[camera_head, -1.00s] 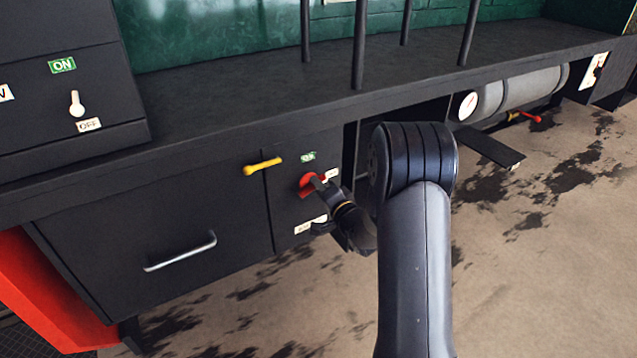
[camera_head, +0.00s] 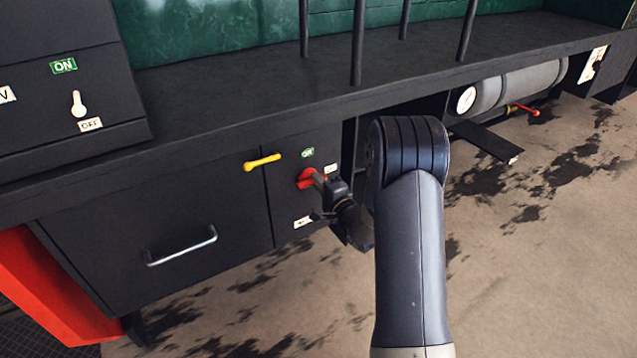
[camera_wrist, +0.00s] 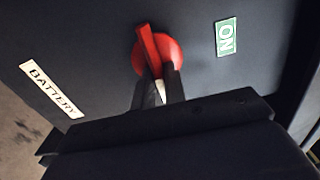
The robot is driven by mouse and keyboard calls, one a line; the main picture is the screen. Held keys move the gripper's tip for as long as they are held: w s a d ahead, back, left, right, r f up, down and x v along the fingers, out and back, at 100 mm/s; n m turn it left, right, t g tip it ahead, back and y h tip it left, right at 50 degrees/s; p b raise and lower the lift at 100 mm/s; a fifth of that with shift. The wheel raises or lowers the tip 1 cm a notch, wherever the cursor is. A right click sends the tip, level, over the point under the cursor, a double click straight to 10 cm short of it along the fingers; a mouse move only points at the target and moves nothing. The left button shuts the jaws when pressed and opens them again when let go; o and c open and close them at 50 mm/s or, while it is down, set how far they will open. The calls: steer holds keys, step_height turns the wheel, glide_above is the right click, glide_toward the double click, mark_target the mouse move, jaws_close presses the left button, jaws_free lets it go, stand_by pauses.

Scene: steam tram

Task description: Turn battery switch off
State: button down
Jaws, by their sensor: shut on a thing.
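The battery switch is a round red knob with a raised red bar handle (camera_wrist: 150,52), on a dark panel. It also shows in the head view as the red switch (camera_head: 307,178). My gripper (camera_wrist: 158,88) has its two fingers closed around the lower part of the bar, in front of the knob. In the head view my gripper (camera_head: 322,182) covers part of the switch. A green ON label (camera_wrist: 226,37) is right of the knob in the wrist view, and a white BATTERY label (camera_wrist: 52,89) is to its left.
A yellow handle (camera_head: 262,162) sticks out just left of the switch. A drawer with a metal handle (camera_head: 182,247) is further left. The dark ledge (camera_head: 230,110) runs above the panel. A grey tank (camera_head: 510,85) is to the right. Open floor lies below.

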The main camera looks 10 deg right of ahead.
steer(key=c, duration=1.5)
jaws_free()
steer(key=shift+o, duration=0.2)
steer(key=p+v, duration=0.1)
steer(key=v, duration=0.9)
steer(key=shift+s, duration=0.4)
steer(key=shift+w+d, duration=0.1)
steer(key=b+x, duration=0.1)
steer(key=x, duration=0.9)
steer(key=shift+w, duration=0.3)
